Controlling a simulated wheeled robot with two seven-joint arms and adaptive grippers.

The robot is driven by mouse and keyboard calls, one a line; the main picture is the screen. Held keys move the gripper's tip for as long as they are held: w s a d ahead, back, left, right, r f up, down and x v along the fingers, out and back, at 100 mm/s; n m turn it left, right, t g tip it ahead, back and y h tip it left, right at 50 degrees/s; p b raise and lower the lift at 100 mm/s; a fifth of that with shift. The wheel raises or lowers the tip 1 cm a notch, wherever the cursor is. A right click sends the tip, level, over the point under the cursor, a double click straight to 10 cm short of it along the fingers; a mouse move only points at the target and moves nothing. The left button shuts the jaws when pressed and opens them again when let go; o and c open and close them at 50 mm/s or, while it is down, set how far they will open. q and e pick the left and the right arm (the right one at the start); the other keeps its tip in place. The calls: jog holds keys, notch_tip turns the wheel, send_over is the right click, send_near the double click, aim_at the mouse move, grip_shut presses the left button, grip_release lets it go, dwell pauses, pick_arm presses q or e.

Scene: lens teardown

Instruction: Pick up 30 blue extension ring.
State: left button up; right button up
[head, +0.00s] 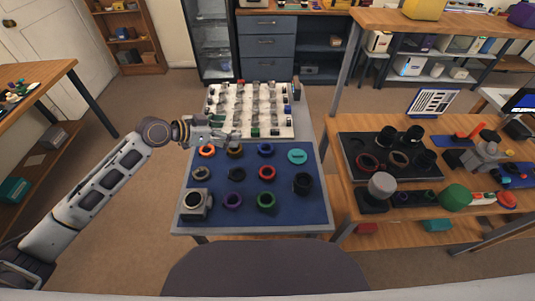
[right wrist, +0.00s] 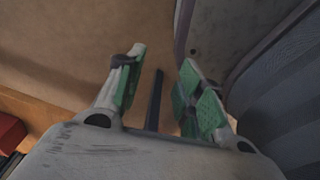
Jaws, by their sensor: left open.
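A blue extension ring (head: 265,149) lies on the dark blue mat (head: 250,218) in its back row, between a brown-gold ring (head: 235,150) and a teal cap (head: 297,156). Any number on it is too small to read. My left gripper (head: 222,135) is open over the mat's back left edge, to the left of the blue ring and apart from it. My right gripper (right wrist: 158,88) shows only in the right wrist view. Its green-padded fingers stand apart with nothing between them, over the floor.
The mat also holds an orange ring (head: 207,151), a red ring (head: 267,171), a purple ring (head: 232,200), a green ring (head: 266,200), a black ring (head: 302,183) and a camera body (head: 195,205). A white sorting tray (head: 290,128) stands behind. A wooden bench (head: 345,206) is at right.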

pick_arm(q)
jog(key=b, duration=0.8)
send_near(265, 150)
jog(key=a+r, duration=0.4)
jog(key=shift+s+f+b, duration=0.1)
jog(key=shift+f+b, duration=0.55)
jog(key=shift+f, duration=0.2)
pick_arm(e)
jog(key=w+f, duration=0.5)
jog(key=w, duration=0.2)
jog(key=shift+w+d+f+t, duration=0.2)
jog(key=shift+d+t, duration=0.1)
jog(key=shift+t, duration=0.1)
pick_arm(q)
jog(key=shift+x, duration=4.3)
pick_arm(e)
jog(key=shift+w+a+r, duration=0.25)
jog(key=shift+w+r, duration=0.15)
jog(key=shift+w, duration=0.1)
pick_arm(q)
jog(key=shift+d, duration=0.1)
pick_arm(e)
jog(key=shift+a, duration=0.15)
